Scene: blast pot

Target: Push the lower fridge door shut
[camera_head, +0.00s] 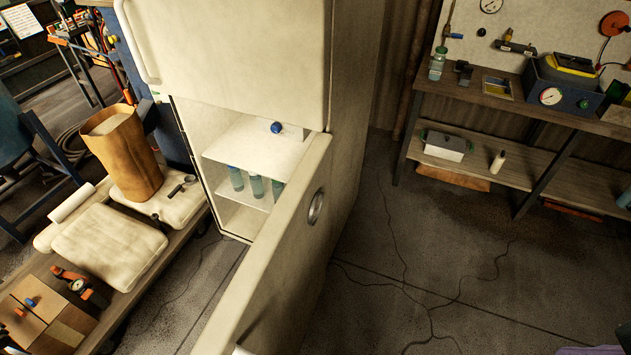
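The cream fridge (350,110) stands in the middle of the view. Its lower door (285,235) is swung wide open toward me from the right side of the opening. A round metal disc (316,207) is on the door's outer face. The door's near end reaches the bottom edge of the picture, where a small pale piece shows that I cannot identify. Inside the lower compartment (222,150), blue-capped bottles (256,186) stand on a shelf, and a blue cap shows above them. The upper door (235,50) looks shut. Neither of my grippers is in view.
A low trolley (150,290) with sacks (110,245) and a paper bag (125,150) stands close to the fridge's left. A workbench (500,115) with a gauge box (560,85) is at the right. The cracked floor (400,270) right of the door is clear.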

